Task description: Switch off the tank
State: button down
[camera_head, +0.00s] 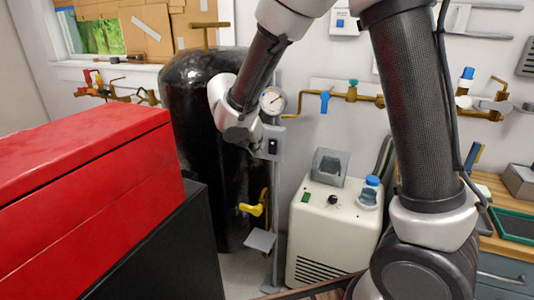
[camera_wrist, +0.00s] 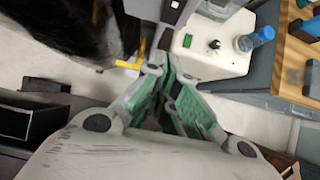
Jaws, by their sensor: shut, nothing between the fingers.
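The tank (camera_head: 190,170) is a tall, glossy black cylinder behind the red box in the head view; its dark side also shows in the wrist view (camera_wrist: 60,30). A grey box with a black switch (camera_head: 272,143) sits on a thin post just right of the tank, under a round gauge (camera_head: 273,100). A yellow lever (camera_head: 253,209) juts out low on the tank; it also shows in the wrist view (camera_wrist: 128,64). My gripper (camera_wrist: 172,78) is shut and empty, with green pads. In the head view my wrist is close to the switch box, and the fingers are mostly hidden.
A red box (camera_head: 85,165) fills the left foreground. A cream machine (camera_head: 335,232) with a blue-capped bottle (camera_head: 370,190) stands right of the post. Pipes with a blue valve (camera_head: 324,101) run along the wall. A wooden bench (camera_head: 510,220) is at the far right.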

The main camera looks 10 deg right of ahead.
aim_at(268, 152)
jog(key=shift+w+d+f, duration=0.85)
jog(key=shift+w+f, duration=0.2)
jog(key=shift+w+d+f, duration=0.8)
jog(key=shift+w+f, duration=0.25)
jog(key=shift+w+d+f, duration=0.85)
jog(key=shift+w+f, duration=0.2)
jog(key=shift+w+d+f, duration=0.2)
jog(key=shift+w+d, duration=0.05)
jog(key=shift+w, duration=0.05)
jog(key=shift+r, duration=0.15)
